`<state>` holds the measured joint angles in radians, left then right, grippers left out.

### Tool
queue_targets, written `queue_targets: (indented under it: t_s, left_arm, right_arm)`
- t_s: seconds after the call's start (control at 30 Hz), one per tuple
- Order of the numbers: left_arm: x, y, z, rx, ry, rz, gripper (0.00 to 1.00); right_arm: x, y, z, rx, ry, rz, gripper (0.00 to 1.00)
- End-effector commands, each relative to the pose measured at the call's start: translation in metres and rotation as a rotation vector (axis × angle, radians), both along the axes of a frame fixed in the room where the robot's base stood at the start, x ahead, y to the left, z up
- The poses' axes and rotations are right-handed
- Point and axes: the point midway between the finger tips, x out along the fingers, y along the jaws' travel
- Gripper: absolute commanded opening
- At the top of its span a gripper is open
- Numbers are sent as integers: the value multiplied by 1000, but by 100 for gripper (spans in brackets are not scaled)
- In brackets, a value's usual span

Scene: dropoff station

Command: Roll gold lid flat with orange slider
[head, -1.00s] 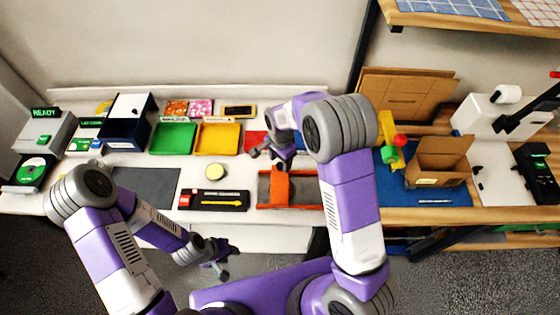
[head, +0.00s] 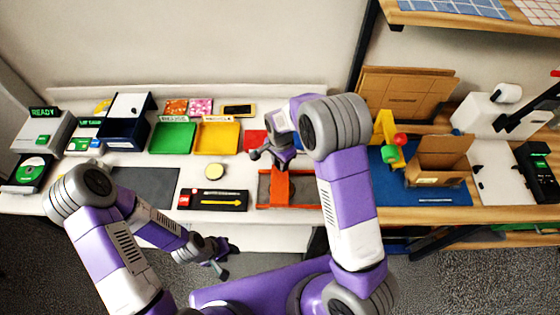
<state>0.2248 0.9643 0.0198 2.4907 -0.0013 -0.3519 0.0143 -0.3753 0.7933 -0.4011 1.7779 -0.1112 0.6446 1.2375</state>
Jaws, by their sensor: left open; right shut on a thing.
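The orange slider (head: 280,188) sits across an orange-framed tray with a grey bed (head: 304,187) near the front edge of the white table. My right gripper (head: 271,160) is at the slider's far end and appears shut on it; the arm partly hides the contact. A round pale-gold lid-like disc (head: 214,171) lies on the table to the left of the tray, apart from it. I cannot tell whether anything lies under the slider. My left gripper (head: 227,260) is open and empty, low in front of the table's front edge.
A black tool tray (head: 213,207) lies left of the orange frame. Green (head: 173,138) and yellow (head: 217,138) bins stand behind. A dark grey mat (head: 145,187) is bare. My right arm passes over the gap to the wooden table with its cardboard box (head: 437,172).

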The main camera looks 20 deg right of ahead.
Motion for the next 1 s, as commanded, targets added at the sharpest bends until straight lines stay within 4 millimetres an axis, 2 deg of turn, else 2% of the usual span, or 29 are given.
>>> queue_targets:
  t_s: [0.23,0.43,0.47,0.6,0.63,0.87,1.0]
  left_arm:
    - [0,0,-1,0,0,0,43]
    - [0,0,0,0,0,0,43]
    - [0,0,0,0,0,0,43]
    - [0,0,0,0,0,0,43]
    - [0,0,0,0,0,0,43]
    - [0,0,0,0,0,0,43]
    - [0,0,0,0,0,0,43]
  right_arm:
    - [5,15,0,0,-2,4,0]
    - [5,15,1,1,-2,2,0]
    - [5,15,1,1,-3,2,33]
    - [5,15,1,1,-2,1,54]
    - [4,15,1,1,-2,1,57]
    - [4,14,0,0,-1,1,57]
    - [5,15,8,1,-3,1,57]
